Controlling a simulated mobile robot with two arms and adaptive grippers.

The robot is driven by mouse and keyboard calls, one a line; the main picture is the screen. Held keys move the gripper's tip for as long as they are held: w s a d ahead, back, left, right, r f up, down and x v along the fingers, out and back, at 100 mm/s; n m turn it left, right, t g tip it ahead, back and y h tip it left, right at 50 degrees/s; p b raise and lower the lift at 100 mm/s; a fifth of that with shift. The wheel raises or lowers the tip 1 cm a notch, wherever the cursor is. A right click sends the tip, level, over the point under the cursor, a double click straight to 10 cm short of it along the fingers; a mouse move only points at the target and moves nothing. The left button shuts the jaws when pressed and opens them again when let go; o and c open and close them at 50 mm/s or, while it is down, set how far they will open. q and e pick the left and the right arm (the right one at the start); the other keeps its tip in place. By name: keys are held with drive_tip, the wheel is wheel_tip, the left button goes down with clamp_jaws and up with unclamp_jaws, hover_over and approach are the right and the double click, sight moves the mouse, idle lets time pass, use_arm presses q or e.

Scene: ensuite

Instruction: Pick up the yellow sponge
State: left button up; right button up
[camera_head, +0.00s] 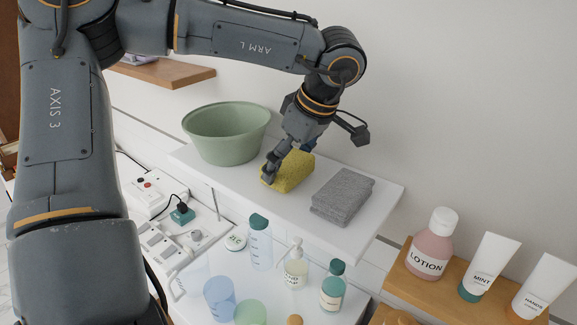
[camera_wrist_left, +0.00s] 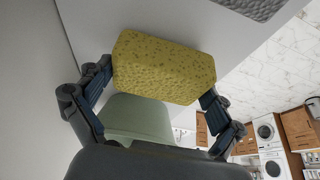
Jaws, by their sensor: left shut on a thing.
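The yellow sponge (camera_head: 292,172) is on or just above the white shelf in the head view, between the green basin and a grey folded cloth. I cannot tell whether it touches the shelf. My left gripper (camera_head: 285,160) comes down on it from above and hides part of it. In the left wrist view the sponge (camera_wrist_left: 165,68) sits between the two fingers of my left gripper (camera_wrist_left: 155,95), which is shut on it. My right gripper is in neither view.
The green basin (camera_head: 226,135) stands left of the sponge, and the grey cloth (camera_head: 342,195) lies close on its right. The white shelf (camera_head: 385,205) has bare room at its right end. Below are several bottles, including a pump bottle (camera_head: 296,268). A wooden shelf (camera_head: 445,292) holds a lotion bottle (camera_head: 431,250) and tubes.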

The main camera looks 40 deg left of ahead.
use_arm(q)
wheel_tip(320, 180, up, 2)
drive_tip(key=shift+r+b, duration=0.1)
drive_tip(key=shift+b, duration=0.25)
drive_tip(key=s+d+r+b, duration=0.3)
drive_tip(key=s+d+r, duration=0.3)
drive_tip(key=d+r, duration=0.4)
drive_tip(key=d, duration=0.2)
drive_tip(key=shift+d, duration=0.4)
drive_tip(key=shift+r, duration=0.1)
